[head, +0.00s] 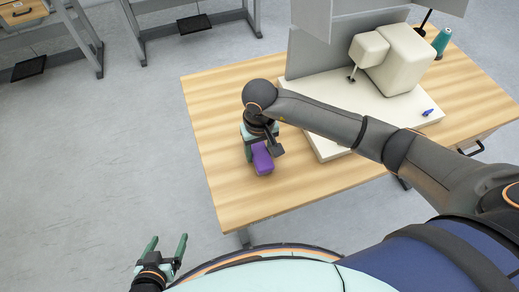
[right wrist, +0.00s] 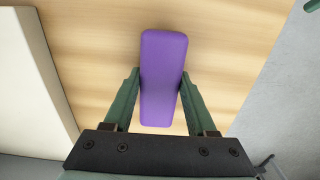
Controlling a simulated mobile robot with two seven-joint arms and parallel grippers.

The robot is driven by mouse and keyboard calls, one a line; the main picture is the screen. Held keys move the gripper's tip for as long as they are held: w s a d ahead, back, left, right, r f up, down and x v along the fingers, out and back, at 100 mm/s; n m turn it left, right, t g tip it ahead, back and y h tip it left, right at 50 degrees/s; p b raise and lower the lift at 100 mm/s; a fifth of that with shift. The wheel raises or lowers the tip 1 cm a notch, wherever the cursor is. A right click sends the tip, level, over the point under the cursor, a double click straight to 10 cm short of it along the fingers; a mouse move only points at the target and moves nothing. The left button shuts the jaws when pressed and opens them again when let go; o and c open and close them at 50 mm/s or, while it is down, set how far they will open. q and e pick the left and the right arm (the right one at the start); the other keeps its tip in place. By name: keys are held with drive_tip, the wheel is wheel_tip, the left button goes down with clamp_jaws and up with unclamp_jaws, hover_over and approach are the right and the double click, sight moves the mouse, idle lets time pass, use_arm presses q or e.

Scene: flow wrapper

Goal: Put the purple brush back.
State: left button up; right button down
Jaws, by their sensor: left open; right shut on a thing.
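The purple brush (head: 262,160) is a block with rounded edges, seen at the left part of the wooden table. It also shows in the right wrist view (right wrist: 163,75), between the two green fingers. My right gripper (right wrist: 160,98) is shut on the brush, with a finger against each long side. In the head view the right gripper (head: 258,146) points down over the table, partly hidden by its own wrist. I cannot tell whether the brush touches the table top. My left gripper (head: 166,246) is open and empty, low in front of the table and away from it.
The wooden table (head: 215,125) has free room at its left and front. A cream machine base (head: 325,146) with a cream machine (head: 400,60) stands to the right. A small blue object (head: 428,112) lies on the base. A teal spool (head: 441,40) is at the back right.

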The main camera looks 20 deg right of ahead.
sight(260, 151)
drive_tip(key=shift+f, duration=0.15)
drive_tip(key=shift+c, duration=1)
unclamp_jaws()
wheel_tip(260, 151, up, 12)
drive_tip(key=shift+r+b, duration=0.2)
drive_tip(key=shift+b, duration=0.15)
